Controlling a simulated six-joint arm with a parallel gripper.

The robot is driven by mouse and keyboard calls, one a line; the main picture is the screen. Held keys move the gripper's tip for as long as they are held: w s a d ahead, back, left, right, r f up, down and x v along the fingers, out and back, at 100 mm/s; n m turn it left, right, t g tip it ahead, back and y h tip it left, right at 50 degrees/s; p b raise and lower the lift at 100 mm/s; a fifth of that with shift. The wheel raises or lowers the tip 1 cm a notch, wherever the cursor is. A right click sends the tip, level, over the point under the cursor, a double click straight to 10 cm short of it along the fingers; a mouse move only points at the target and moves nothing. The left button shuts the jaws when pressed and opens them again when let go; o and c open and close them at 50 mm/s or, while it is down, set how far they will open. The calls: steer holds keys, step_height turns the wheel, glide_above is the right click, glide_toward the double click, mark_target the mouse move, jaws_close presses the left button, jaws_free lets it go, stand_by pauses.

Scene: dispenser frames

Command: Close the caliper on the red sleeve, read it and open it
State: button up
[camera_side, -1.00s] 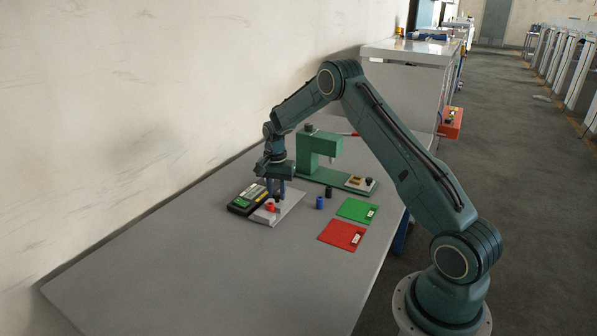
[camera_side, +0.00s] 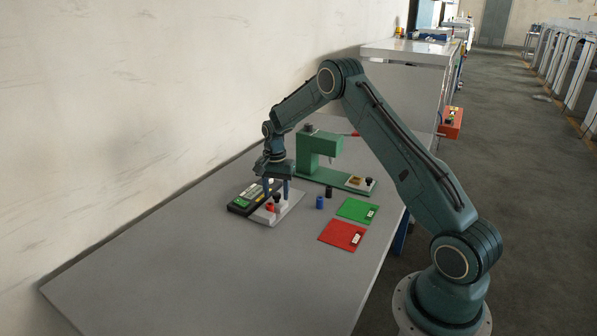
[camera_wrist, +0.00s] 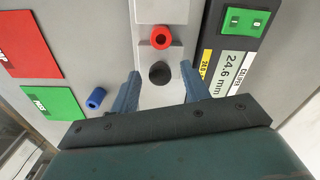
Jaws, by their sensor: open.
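The caliper is a pale grey base (camera_side: 288,212) with a dark knob (camera_wrist: 160,73) on its slide. The red sleeve (camera_side: 270,207) stands on the base, and in the wrist view (camera_wrist: 161,37) it is just beyond the knob. My gripper (camera_wrist: 161,80) is open, with its two blue fingers spread on either side of the knob and not visibly touching it. In the side view the fingers reach down over the base. A dark readout box (camera_side: 247,199) lies beside the base; its display (camera_wrist: 236,72) reads 24.6 mm. Whether the caliper jaws touch the sleeve cannot be made out.
A blue sleeve (camera_side: 320,202) and a black sleeve (camera_side: 328,191) stand to the right. A green card (camera_side: 355,209) and a red card (camera_side: 340,234) lie nearer. A green press-like stand (camera_side: 318,165) is behind. The table's left front is clear.

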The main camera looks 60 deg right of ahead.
mark_target(277, 193)
step_height(277, 193, up, 13)
steer(key=shift+r, duration=0.2)
stand_by(0.5)
steer(key=shift+d, duration=0.2)
steer(key=c, duration=0.9)
steer(key=shift+d+f, duration=0.15)
steer(key=shift+d, duration=0.05)
jaws_close()
steer(key=s+d+f+m+y, duration=0.2)
steer(key=d+m, duration=0.4)
steer(key=d, duration=0.3)
steer(key=shift+s+f+t+y, duration=0.3)
steer(key=shift+f+t+y, duration=0.1)
steer(key=shift+f, duration=0.2)
